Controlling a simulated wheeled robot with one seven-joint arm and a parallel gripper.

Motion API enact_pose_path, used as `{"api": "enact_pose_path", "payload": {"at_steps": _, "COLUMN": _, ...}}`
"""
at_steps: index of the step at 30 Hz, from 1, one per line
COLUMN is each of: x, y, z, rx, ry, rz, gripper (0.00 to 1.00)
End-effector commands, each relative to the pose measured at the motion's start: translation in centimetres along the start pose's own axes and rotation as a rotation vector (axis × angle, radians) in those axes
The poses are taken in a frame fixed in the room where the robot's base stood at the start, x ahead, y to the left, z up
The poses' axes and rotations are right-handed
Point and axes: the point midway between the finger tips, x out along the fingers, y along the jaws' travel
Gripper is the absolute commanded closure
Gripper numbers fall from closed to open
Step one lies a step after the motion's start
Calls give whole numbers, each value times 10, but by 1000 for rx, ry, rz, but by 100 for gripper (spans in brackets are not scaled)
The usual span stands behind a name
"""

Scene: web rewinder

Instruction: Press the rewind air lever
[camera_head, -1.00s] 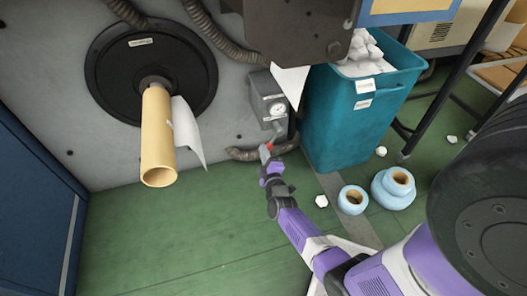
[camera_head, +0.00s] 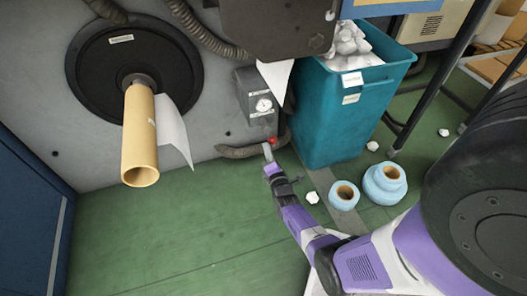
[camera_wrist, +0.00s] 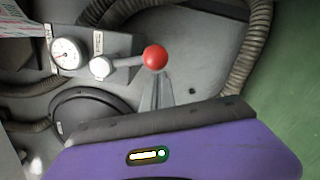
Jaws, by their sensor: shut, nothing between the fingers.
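The rewind air lever is a short grey arm with a red ball knob (camera_head: 272,140), low beside the grey gauge box (camera_head: 246,98) on the machine wall. In the wrist view the red knob (camera_wrist: 155,57) stands at the end of an arm running left to a round pivot (camera_wrist: 102,67). My gripper (camera_head: 267,152) is shut and empty, its tips close to the knob. In the wrist view my gripper's fingers (camera_wrist: 157,88) end just below the knob; I cannot tell whether they touch it.
A teal bin (camera_head: 343,115) with white scraps stands right of the lever. A corrugated hose (camera_head: 240,151) runs low along the wall. A cardboard core (camera_head: 139,140) juts out at left. Blue rolls (camera_head: 385,184) sit on the green floor, which is open at front left.

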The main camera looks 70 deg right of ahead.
Motion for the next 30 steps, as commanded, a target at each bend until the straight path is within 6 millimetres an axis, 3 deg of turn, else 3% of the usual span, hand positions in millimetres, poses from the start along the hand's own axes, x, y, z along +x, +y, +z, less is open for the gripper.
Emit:
{"api": "enact_pose_path", "payload": {"at_steps": 12, "x": 1, "y": -7, "z": 17, "rx": -202, "ry": -1, "rz": 16, "gripper": 100}}
{"api": "enact_pose_path", "payload": {"at_steps": 30, "x": 2, "y": -7, "z": 23, "rx": -233, "ry": -7, "rz": 18, "gripper": 100}}
